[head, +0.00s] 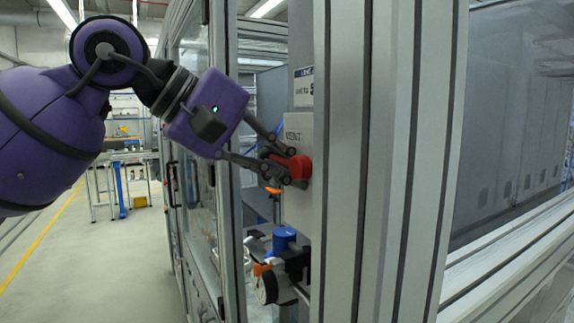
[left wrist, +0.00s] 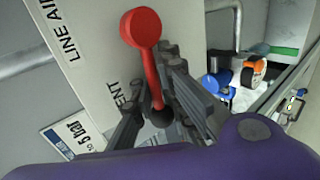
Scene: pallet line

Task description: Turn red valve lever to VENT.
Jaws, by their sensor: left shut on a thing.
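The red valve lever (left wrist: 148,62) is mounted on a light grey panel (left wrist: 95,60). In the left wrist view its round knob is at the top, on the LINE AIR side, and its foot is lower down beside the partly covered VENT label (left wrist: 124,95). In the head view only the red end (head: 300,168) shows, below the VENT label (head: 293,135). My left gripper (head: 279,168) reaches in from the left and is shut on the lever. In the wrist view its dark fingers (left wrist: 160,108) lie around the lever's lower part. My right gripper is out of view.
A metal post (head: 350,180) stands just right of the panel and hides part of it. A blue-topped regulator with a gauge (head: 275,270) sits below the lever. A pressure sign (head: 303,87) is above. Open floor (head: 110,265) lies to the left.

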